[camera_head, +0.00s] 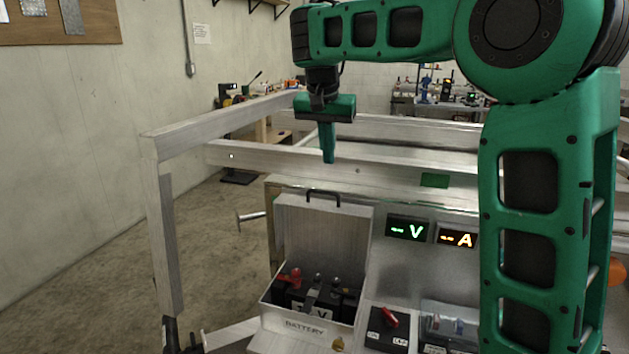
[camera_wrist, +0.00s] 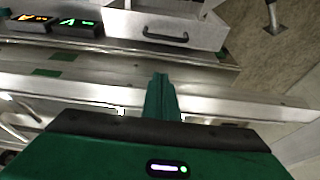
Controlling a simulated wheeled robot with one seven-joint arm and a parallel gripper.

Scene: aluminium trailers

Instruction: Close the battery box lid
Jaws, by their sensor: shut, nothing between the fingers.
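The battery box (camera_head: 297,323) stands on the bench in the head view, with a "BATTERY" label on its front and a battery with a red terminal cap inside. Its lid (camera_head: 318,240) is open, standing up at the back, with a black handle on its top edge. The lid shows upside down in the wrist view (camera_wrist: 180,22), with its handle (camera_wrist: 165,35) below. My green gripper (camera_head: 328,158) is shut and empty, pointing down above and behind the lid. It is apart from the lid. The fingers also show in the wrist view (camera_wrist: 160,80).
Aluminium trailer rails (camera_head: 250,156) run behind the lid, near my gripper. Right of the lid are a voltage display (camera_head: 407,229) and a current display (camera_head: 456,236).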

